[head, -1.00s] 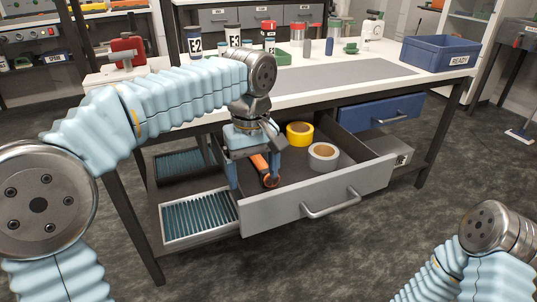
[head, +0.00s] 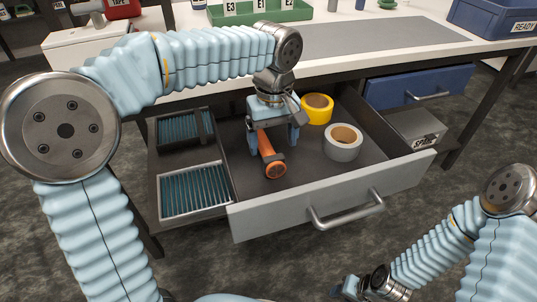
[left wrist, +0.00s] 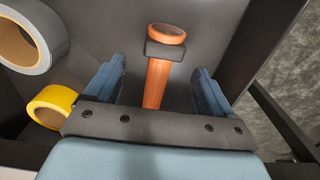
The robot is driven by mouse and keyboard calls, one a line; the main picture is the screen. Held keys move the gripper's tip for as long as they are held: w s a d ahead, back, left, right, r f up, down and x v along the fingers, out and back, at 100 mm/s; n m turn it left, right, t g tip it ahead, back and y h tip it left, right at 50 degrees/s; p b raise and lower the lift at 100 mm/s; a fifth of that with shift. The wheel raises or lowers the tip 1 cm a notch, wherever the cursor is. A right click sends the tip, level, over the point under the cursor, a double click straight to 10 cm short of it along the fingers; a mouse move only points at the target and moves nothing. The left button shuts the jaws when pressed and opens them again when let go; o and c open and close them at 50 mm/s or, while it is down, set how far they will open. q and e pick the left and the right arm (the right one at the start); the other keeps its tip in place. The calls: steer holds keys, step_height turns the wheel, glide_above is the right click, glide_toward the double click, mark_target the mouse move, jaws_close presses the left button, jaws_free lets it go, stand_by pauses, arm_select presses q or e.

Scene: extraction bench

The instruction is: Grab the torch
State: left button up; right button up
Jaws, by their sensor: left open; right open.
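The torch (head: 271,161) is orange with a dark collar below its head, and it lies in the open grey drawer (head: 335,205). In the left wrist view the torch (left wrist: 157,75) lies between the two open fingers, with space on both sides and its head beyond the fingertips. My left gripper (head: 273,146) is open over the torch, inside the drawer; part of the torch's handle is hidden behind it. My right gripper (head: 345,288) is low at the bottom edge of the head view, away from the drawer, small and partly cut off.
A yellow tape roll (head: 317,108) and a grey tape roll (head: 343,142) lie in the drawer right of the torch. The drawer's walls surround them. A blue closed drawer (head: 420,83) and a SPARE box (head: 415,128) are at right. The bench top (head: 370,40) is above.

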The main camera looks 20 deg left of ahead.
mark_target(272, 155)
arm_select(q)
steer(key=f, duration=0.4)
steer(key=f+b, duration=0.1)
steer(key=shift+s+d+f, duration=0.1)
steer(key=shift+s+f, duration=0.3)
steer(key=c, duration=1.1)
steer(key=shift+c, duration=0.2)
